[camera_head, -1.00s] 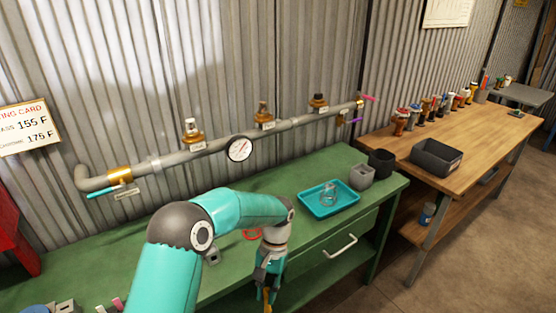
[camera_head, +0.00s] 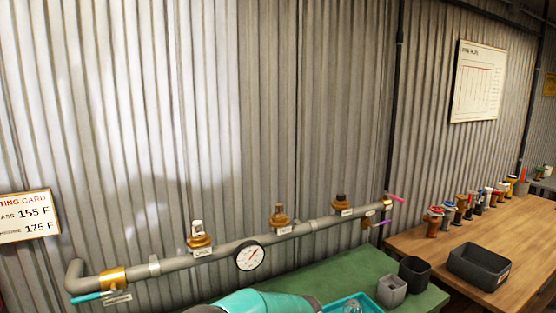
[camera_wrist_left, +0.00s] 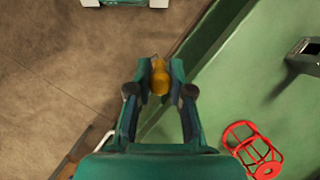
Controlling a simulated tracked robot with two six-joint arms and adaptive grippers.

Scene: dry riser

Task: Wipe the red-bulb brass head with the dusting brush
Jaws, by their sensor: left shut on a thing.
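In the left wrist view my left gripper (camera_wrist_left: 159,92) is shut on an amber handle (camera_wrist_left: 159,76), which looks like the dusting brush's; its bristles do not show. The gripper is over the green bench's front edge, with brown floor below left. In the head view only my teal arm link shows at the bottom; the gripper is out of that picture. Several brass heads stand in a row on the wooden table; the nearest (camera_head: 433,222) has a red top, though I cannot make out its bulb. Three brass heads on the wall pipe have pale, brown and dark tops. My right gripper is not in view.
The grey pipe (camera_head: 205,256) with a round gauge (camera_head: 250,256) runs along the corrugated wall. Two grey cups (camera_head: 414,273) and a teal tray (camera_head: 358,303) stand on the green bench. A dark bin (camera_head: 478,267) sits on the wooden table. A red wire cage (camera_wrist_left: 253,150) lies on the bench.

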